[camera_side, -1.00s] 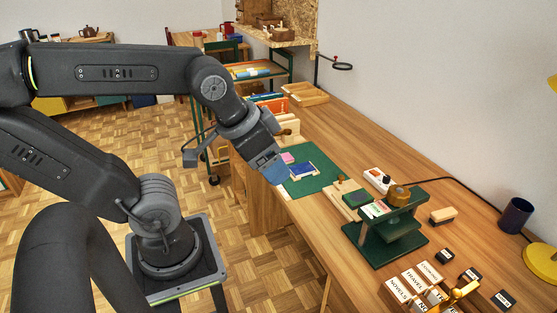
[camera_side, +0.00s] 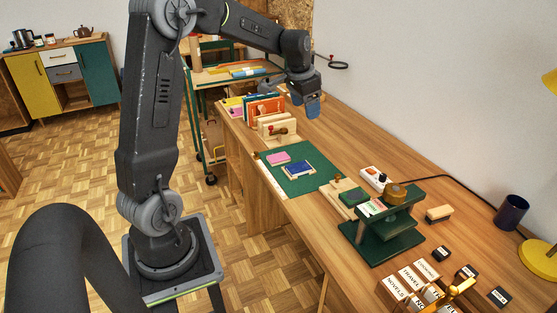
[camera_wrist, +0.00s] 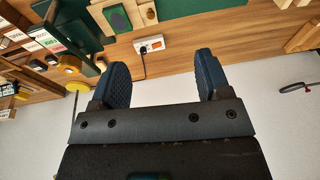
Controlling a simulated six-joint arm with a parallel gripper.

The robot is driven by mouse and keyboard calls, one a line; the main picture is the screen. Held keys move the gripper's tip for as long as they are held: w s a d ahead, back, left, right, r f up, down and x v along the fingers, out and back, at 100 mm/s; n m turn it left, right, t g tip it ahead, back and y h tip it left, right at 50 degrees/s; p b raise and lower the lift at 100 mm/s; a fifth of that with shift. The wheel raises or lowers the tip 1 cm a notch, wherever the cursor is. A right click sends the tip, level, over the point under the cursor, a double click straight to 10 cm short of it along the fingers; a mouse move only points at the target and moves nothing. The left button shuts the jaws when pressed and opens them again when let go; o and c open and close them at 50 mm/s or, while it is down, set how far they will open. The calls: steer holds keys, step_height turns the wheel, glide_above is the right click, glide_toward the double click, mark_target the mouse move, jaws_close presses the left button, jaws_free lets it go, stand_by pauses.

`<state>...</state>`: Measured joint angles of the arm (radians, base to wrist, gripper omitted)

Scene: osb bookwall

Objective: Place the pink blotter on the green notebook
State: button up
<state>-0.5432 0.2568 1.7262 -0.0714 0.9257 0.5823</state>
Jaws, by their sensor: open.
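A flat pink piece, which looks like the pink blotter (camera_side: 279,157), lies on the large green mat (camera_side: 308,187) on the desk in the side view. A blue book (camera_side: 300,169) on a pale cradle lies beside it. A small dark-green pad (camera_side: 354,197) rests on a wooden base to the right and may be the green notebook; it also shows in the wrist view (camera_wrist: 118,19). My gripper (camera_side: 313,106) is raised above the far part of the desk, away from these things. In the wrist view its fingers (camera_wrist: 160,60) are apart, with nothing between them.
A dark-green press (camera_side: 385,240) stands right of the pad, near a white power strip (camera_side: 374,178). Upright books (camera_side: 263,108) and a wooden holder (camera_side: 277,130) stand behind the mat. Labelled boxes (camera_side: 410,280) sit at the front. The desk along the wall is mostly clear.

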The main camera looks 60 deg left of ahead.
steer(key=w+a+f, duration=0.2)
steer(key=a+f, duration=0.4)
steer(key=a, duration=0.3)
steer(key=g, duration=0.1)
glide_toward(279, 157)
steer(key=f, duration=0.3)
steer(key=shift+a+h, duration=0.25)
steer(key=shift+h, duration=0.15)
steer(key=shift+w+a+f, duration=0.1)
steer(key=shift+w+f, duration=0.05)
steer(key=shift+f, duration=0.8)
steer(key=shift+w+d+f, duration=0.1)
steer(key=shift+w+f, duration=0.1)
steer(key=shift+f, duration=0.8)
steer(key=shift+w+a+f, duration=0.1)
steer(key=shift+w+f, duration=0.05)
steer(key=shift+f, duration=0.8)
steer(key=shift+c, duration=0.2)
steer(key=c, duration=0.7)
steer(key=shift+r, duration=0.15)
